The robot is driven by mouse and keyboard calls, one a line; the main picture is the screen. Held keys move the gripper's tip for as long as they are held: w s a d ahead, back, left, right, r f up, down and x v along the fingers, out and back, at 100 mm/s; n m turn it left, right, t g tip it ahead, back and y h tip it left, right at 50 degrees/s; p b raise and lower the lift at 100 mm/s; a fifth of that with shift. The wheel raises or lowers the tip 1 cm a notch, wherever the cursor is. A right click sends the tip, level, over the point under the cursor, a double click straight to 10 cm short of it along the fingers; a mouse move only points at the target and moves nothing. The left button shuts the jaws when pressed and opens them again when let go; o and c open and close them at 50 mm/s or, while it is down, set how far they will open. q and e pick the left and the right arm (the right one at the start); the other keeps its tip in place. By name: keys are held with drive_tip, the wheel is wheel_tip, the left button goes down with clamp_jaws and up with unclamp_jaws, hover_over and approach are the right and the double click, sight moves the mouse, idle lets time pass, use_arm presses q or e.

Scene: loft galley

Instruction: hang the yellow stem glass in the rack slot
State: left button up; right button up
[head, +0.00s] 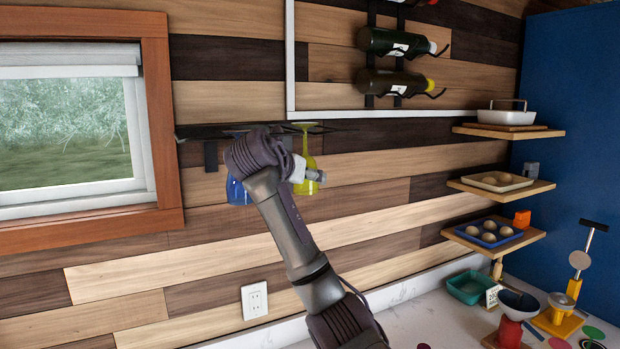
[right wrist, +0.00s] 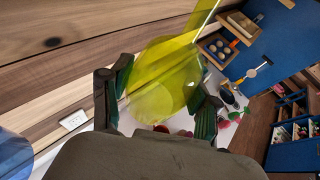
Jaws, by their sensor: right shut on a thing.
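The yellow stem glass (head: 307,178) hangs bowl down under the wall rack (head: 215,132), with its foot up at the rack's rails. In the right wrist view the yellow glass (right wrist: 165,80) is see-through and sits between the two fingers. My right gripper (head: 312,176) is shut on it; the gripper also shows in the right wrist view (right wrist: 158,115). My arm hides part of the rack, so I cannot tell whether the foot rests on the rails. A blue glass (head: 236,190) hangs to the left, partly behind my arm. My left gripper is not in view.
Wine bottles (head: 398,42) lie in a wall holder above right. Wooden shelves (head: 500,188) with dishes and a blue egg tray stand at the right. A window (head: 70,130) is at the left. The counter (head: 420,310) holds a green tray (head: 470,287) and a scale.

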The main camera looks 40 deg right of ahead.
drive_tip(key=shift+w+d+p, duration=0.15)
drive_tip(key=shift+w+d, duration=0.05)
drive_tip(key=shift+w, duration=0.4)
drive_tip(key=shift+w+d+p, duration=0.15)
drive_tip(key=shift+w+d, duration=0.05)
drive_tip(key=shift+w, duration=0.35)
drive_tip(key=shift+w+d+f, duration=0.15)
drive_tip(key=shift+w+f, duration=0.35)
drive_tip(key=o, duration=1.3)
